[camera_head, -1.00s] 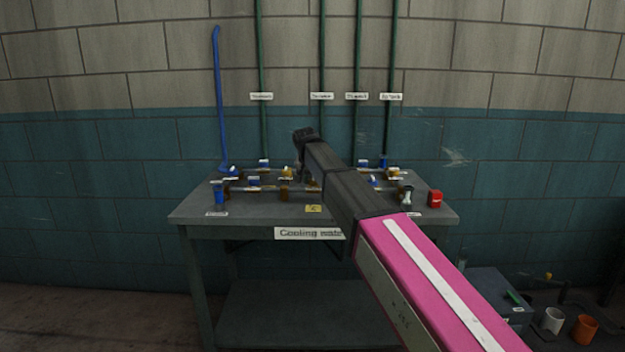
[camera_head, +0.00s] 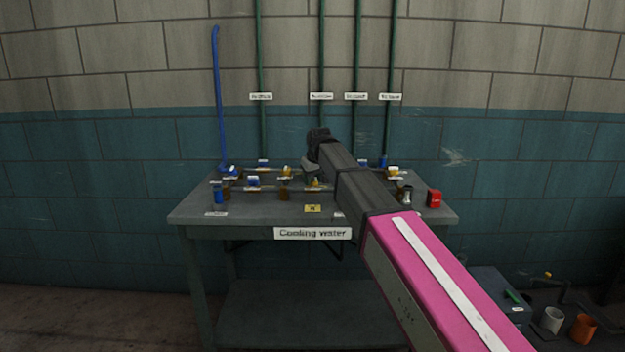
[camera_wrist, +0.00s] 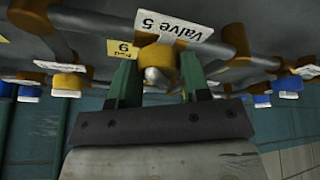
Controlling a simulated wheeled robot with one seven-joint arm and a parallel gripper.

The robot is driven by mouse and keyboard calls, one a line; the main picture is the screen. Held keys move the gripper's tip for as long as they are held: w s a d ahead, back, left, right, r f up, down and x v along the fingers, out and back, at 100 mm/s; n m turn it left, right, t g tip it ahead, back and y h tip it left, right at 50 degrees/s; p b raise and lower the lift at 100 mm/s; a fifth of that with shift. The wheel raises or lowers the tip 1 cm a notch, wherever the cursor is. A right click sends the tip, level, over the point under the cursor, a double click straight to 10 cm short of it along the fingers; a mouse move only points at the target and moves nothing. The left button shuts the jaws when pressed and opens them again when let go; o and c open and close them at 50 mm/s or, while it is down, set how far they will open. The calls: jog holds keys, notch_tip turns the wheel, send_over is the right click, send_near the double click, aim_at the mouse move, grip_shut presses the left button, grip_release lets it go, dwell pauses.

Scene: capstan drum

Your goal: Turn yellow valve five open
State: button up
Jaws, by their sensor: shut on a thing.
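The yellow handle of valve five (camera_wrist: 157,57) is between the two green fingers of my gripper (camera_wrist: 158,74) in the wrist view, right by a white plate (camera_wrist: 175,25) that reads "Valve 5". My gripper is shut on this handle; a rounded pale part shows below it between the fingers. In the head view my dark wrist (camera_head: 325,150) reaches over the back middle of the bench, and its fingers are hard to make out there.
The grey bench (camera_head: 260,212) carries several blue and yellow valves on pipes. A blue cylinder (camera_head: 218,195) stands front left, a red box (camera_head: 433,198) front right. A yellow tag (camera_head: 313,208) lies near the front. Green pipes (camera_head: 262,60) run up the wall.

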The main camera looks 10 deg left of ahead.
jog(key=n, duration=0.2)
jog(key=n+g+y, duration=0.1)
jog(key=n, duration=0.2)
jog(key=shift+w+d+n+g+y, duration=0.15)
jog(key=shift+w+n+g+y, duration=0.05)
jog(key=shift+n+g+y, duration=0.4)
jog(key=shift+n+g, duration=0.5)
jog(key=shift+n, duration=1.4)
jog(key=o, duration=0.9)
jog(key=v, duration=1.1)
